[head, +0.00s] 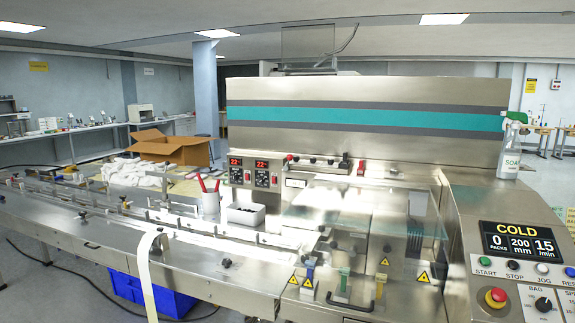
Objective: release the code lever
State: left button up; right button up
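The flow wrapper (365,149) fills the middle and right of the head view. Low on its front stand a blue-topped lever (309,266), a green-topped lever (344,279) and a yellow-topped lever (380,286). Yellow warning triangles are beside them. I cannot read any label that tells which one is the code lever, nor whether any is latched. A small red-handled part (361,167) sits higher, under the teal stripe. Neither of my grippers is in the view, and nothing of mine is seen touching the levers.
A clear cover (345,213) lies over the machine's middle. The control panel (519,243) reads COLD, with a red stop button (496,297). A spray bottle (510,148) stands above it. A white container (244,215), a cardboard box (168,147) and a blue crate (140,295) are at left.

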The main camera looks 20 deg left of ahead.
aim_at(286, 167)
jog(key=i+j+z, duration=0.1)
jog(key=j, duration=0.35)
jog(key=i+j+z, duration=0.1)
jog(key=i+j, duration=0.15)
jog(key=j, duration=0.25)
jog(key=i+j+z, duration=0.1)
jog(key=j, duration=0.4)
jog(key=i+j+z, duration=0.15)
jog(key=j, duration=0.35)
jog(key=i+j+z, duration=0.1)
jog(key=j, duration=0.4)
